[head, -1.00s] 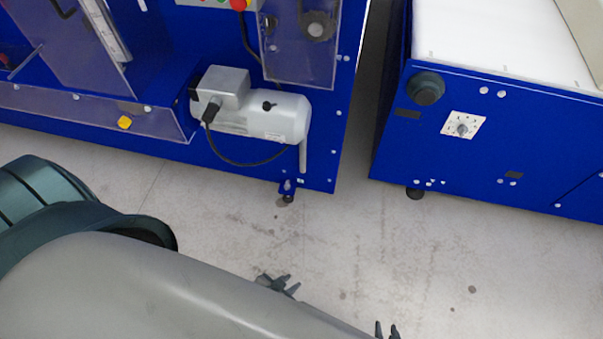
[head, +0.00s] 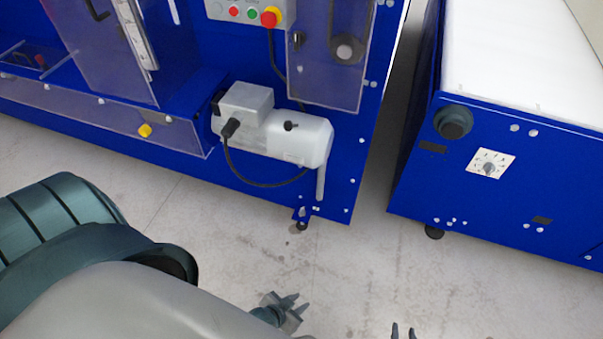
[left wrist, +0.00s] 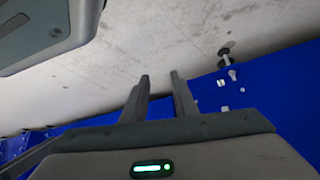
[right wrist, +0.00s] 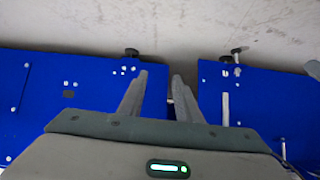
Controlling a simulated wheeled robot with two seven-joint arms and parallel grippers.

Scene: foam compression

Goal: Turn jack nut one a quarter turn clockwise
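A levelling foot with a small bracket (head: 302,216) stands under the lower right corner of the left blue machine, on the floor. A second dark foot (head: 434,232) is under the right blue machine. No label shows which is jack nut one. The bracketed foot also shows in the left wrist view (left wrist: 225,52) and the right wrist view (right wrist: 237,66); the second foot shows in the right wrist view (right wrist: 131,53). My left gripper (head: 292,301) is open and empty, apart from the bracketed foot. My right gripper (head: 402,329) is open and empty, apart from both feet.
The left machine carries a grey motor (head: 272,130) with a black cable and a vertical pipe (head: 320,183) close above the bracketed foot. The right machine has a black knob (head: 453,121) and a dial (head: 490,164). A narrow gap separates the machines. The floor (head: 370,270) in front is clear.

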